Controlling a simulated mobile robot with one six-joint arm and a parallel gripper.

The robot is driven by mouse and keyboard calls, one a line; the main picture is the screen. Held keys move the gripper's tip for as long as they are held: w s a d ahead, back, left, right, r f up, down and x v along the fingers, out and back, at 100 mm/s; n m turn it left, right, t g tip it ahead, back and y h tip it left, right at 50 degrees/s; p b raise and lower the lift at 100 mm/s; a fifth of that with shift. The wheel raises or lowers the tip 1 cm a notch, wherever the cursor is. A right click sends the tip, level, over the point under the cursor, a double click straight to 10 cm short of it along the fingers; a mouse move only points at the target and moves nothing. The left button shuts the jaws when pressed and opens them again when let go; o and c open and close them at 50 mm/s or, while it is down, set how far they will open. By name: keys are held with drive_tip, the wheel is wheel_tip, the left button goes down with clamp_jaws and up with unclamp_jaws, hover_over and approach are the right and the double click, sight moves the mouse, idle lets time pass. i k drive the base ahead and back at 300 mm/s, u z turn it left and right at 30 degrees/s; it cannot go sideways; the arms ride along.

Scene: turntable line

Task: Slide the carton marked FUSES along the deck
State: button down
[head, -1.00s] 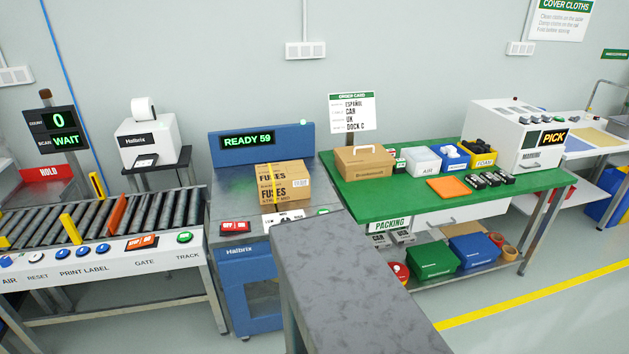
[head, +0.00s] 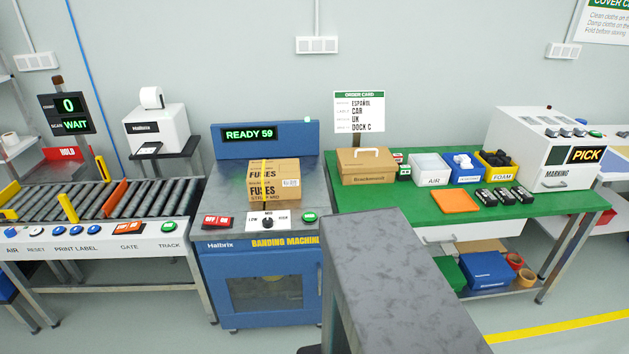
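The carton marked FUSES (head: 286,196) is a brown cardboard box with a yellow band around it and a white label. The deck continues to the left of the carton, beside the roller conveyor. My gripper does not show in the head view.
The roller conveyor (head: 85,201) with upright gates adjoins the deck on the left. The green packing table (head: 400,203) with a tan case (head: 368,168) and several bins adjoins on the right. A grey, stone-topped block (head: 400,265) stands in front.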

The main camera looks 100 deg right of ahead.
sight(276, 180)
drive_tip(key=u, duration=0.15)
drive_tip(key=k, duration=0.7)
drive_tip(key=z, duration=2.05)
drive_tip(key=i, duration=1)
drive_tip(key=z, duration=0.15)
drive_tip(key=k, duration=0.2)
